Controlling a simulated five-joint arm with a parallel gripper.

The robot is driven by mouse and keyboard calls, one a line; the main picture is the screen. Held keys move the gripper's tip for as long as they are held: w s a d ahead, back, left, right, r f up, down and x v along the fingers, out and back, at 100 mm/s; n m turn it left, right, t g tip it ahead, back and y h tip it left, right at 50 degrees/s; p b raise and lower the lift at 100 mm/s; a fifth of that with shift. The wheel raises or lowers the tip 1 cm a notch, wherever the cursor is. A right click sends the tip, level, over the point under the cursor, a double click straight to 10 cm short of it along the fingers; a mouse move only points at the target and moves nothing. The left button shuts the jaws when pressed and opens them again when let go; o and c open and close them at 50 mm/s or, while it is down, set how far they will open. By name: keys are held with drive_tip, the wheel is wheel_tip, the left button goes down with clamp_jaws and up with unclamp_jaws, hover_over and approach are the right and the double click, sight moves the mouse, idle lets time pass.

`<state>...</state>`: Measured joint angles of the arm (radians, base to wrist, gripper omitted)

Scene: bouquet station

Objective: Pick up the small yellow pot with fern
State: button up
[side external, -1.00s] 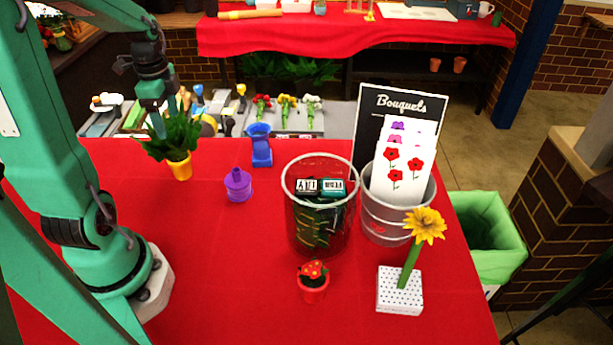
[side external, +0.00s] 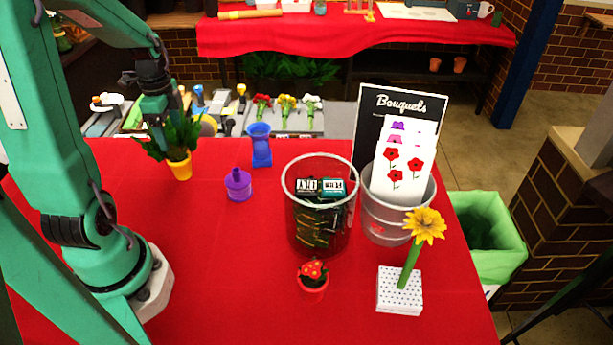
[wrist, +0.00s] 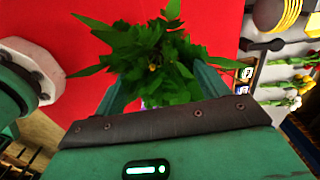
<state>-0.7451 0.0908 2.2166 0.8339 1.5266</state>
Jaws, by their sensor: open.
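The small yellow pot (side external: 181,168) stands upright on the red table near its back left edge in the side view. Its green fern (side external: 184,137) rises out of it. My gripper (side external: 164,142) points down at the fern, with its lower end among the leaves. In the wrist view the fern (wrist: 155,60) lies between the two green fingers of my gripper (wrist: 160,85), which are apart. In the side view the leaves partly hide the fingertips.
The table's front middle is clear.

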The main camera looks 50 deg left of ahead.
sight(172, 136)
drive_tip(key=shift+d+f, duration=0.1)
drive_tip(key=shift+f, duration=2.1)
clamp_jaws()
